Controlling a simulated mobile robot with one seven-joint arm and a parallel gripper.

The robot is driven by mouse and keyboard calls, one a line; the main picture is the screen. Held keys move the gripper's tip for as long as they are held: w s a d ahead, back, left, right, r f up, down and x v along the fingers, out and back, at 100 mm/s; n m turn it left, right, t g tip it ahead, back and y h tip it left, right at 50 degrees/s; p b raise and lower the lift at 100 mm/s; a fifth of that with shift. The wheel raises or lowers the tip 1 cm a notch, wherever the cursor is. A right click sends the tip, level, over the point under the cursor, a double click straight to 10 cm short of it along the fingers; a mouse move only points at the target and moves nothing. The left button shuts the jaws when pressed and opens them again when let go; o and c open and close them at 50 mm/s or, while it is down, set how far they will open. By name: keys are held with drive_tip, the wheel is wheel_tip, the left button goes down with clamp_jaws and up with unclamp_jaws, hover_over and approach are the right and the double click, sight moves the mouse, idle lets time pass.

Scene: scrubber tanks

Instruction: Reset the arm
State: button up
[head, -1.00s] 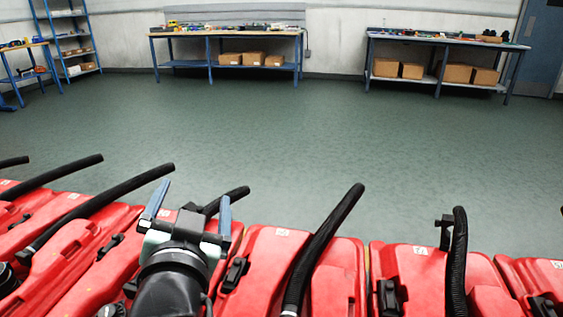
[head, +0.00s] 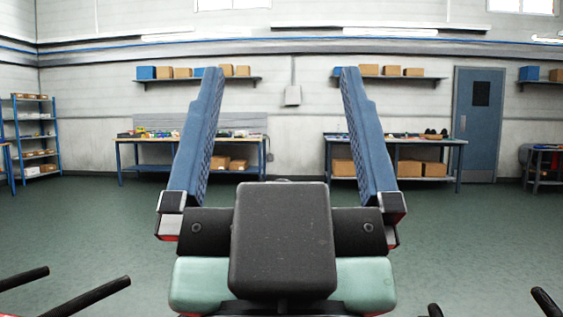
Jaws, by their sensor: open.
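My gripper (head: 280,130) fills the middle of the head view, very close to the camera. Its two long blue textured fingers point up and stand wide apart. The black and pale green gripper body sits below the fingers. It hides part of the floor and whatever lies directly behind it.
Open green floor (head: 75,225) lies beyond. A left workbench (head: 190,140), a right workbench (head: 430,140) and a blue door (head: 478,125) stand at the far wall.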

wheel_tip(320, 180, up, 33)
drive_tip(key=p, duration=3.2)
drive_tip(key=shift+a+r, duration=0.1)
